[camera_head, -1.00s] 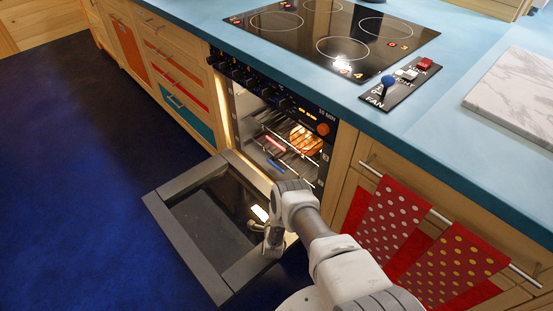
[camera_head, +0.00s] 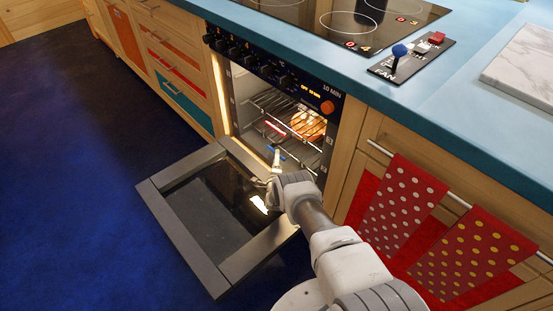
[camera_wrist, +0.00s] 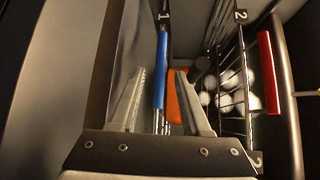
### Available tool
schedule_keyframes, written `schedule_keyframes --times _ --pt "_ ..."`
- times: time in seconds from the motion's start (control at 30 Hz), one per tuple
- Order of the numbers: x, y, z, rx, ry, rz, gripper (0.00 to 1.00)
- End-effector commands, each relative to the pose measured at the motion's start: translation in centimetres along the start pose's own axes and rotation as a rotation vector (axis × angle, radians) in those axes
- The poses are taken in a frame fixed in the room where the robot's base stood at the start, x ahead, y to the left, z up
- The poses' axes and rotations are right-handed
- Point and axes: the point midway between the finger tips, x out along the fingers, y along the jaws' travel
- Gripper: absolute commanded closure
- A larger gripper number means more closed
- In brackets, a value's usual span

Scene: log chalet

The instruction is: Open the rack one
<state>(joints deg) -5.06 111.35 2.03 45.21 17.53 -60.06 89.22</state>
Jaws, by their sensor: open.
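The oven (camera_head: 290,55) has its door (camera_head: 180,225) folded down and its inside lit. Rack one has a blue handle (camera_head: 276,153); in the wrist view the blue handle (camera_wrist: 160,70) stands beside a "1" mark. A higher rack has a red handle (camera_head: 276,128), also in the wrist view (camera_wrist: 268,72) beside a "2" mark. My gripper (camera_head: 276,162) is at the oven mouth, just in front of the blue handle. In the wrist view my gripper (camera_wrist: 161,80) is open, with the blue handle lined up between its fingers. I cannot tell whether they touch it.
Red dotted towels (camera_head: 400,205) hang on a rail to the right. A blue counter (camera_head: 470,130) with a hob is above. The dark blue floor (camera_head: 80,200) to the left is clear.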

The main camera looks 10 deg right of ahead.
Motion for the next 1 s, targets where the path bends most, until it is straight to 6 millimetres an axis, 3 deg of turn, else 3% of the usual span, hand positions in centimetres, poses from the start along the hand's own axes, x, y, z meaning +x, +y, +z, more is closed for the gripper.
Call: schedule_keyframes --times 0.1,0.3,0.67,0.7,0.93,1.0 --pt "1.7 0.4 0.0 0.001 0.0 -0.002 0.53" --pt "3.2 0.1 0.0 0.001 0.0 -0.001 0.53" --pt "3.6 -0.1 0.0 0.0 -0.001 0.0 0.53" --pt "3.6 -0.1 0.0 0.0 -0.001 0.0 0.55" --pt "3.6 0.0 0.0 0.0 -0.001 0.0 0.96" --pt "3.6 0.0 0.0 0.0 -0.001 0.0 1.0"
